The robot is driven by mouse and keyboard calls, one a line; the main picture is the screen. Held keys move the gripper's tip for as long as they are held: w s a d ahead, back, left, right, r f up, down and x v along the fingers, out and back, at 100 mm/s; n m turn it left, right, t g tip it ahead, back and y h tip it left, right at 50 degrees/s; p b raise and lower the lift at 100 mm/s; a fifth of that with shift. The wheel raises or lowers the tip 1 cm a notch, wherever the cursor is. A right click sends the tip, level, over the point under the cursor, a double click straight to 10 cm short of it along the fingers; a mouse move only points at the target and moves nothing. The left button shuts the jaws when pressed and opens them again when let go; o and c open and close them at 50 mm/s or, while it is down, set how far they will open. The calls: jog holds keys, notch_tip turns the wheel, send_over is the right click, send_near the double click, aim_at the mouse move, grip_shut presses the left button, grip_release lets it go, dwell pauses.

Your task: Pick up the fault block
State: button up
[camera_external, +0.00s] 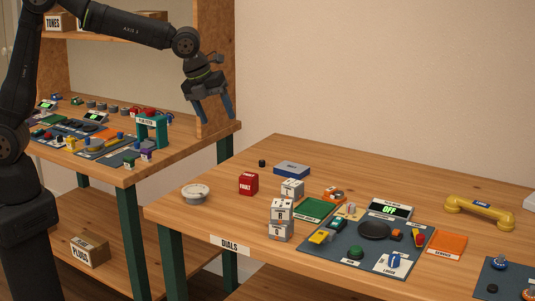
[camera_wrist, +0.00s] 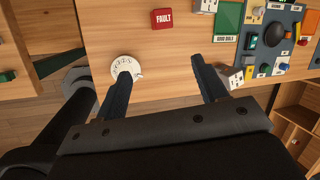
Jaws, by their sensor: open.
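The fault block is a red cube (camera_external: 248,183) marked FAULT, sitting on the wooden table labelled DIALS. In the wrist view the fault block (camera_wrist: 163,18) lies near the top, beyond my fingertips. My gripper (camera_external: 215,108) is open and empty, pointing down, high above and to the left of the block in the external view. In the wrist view my gripper (camera_wrist: 160,68) has its two dark fingers spread wide, with bare table between them.
A white dial (camera_external: 195,193) lies left of the block. Stacked white blocks (camera_external: 280,229) and a single white block (camera_external: 292,188) stand to its right, with a blue-topped box (camera_external: 292,170) behind. A dark control panel (camera_external: 340,262) and yellow handset (camera_external: 480,213) are further right.

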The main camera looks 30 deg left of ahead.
jog(key=w+f+n+g+h, duration=0.2)
jog(key=w+f+n, duration=0.3)
jog(key=n, duration=1.1)
send_near(248, 175)
jog(key=shift+g, duration=0.4)
jog(key=x, duration=0.5)
jog(key=shift+w+d, duration=0.25)
jog(key=shift+d, duration=0.05)
jog(key=x, duration=0.5)
jog(key=shift+w+a+f, duration=0.15)
jog(key=shift+a+f, duration=0.05)
jog(key=c, duration=1.1)
jog(key=shift+r, duration=0.1)
